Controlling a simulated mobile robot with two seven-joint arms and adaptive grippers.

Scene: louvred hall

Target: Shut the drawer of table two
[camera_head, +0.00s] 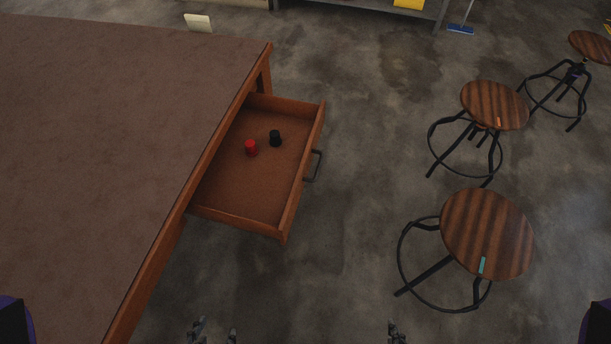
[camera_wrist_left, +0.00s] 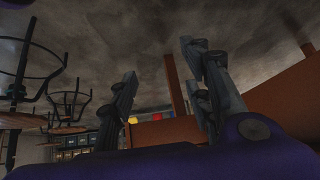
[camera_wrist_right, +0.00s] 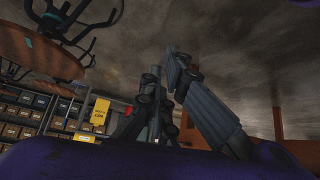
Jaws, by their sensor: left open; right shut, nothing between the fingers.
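A brown-topped wooden table (camera_head: 110,130) fills the left of the head view. Its drawer (camera_head: 285,205) is pulled out to the right, with a dark handle (camera_head: 316,166) on its front.
Wooden-topped stools with black metal legs stand on the right: a near one (camera_head: 487,233), a middle one (camera_head: 494,105) and a far one (camera_head: 592,46). Bare concrete floor (camera_head: 360,120) lies between the drawer and the stools.

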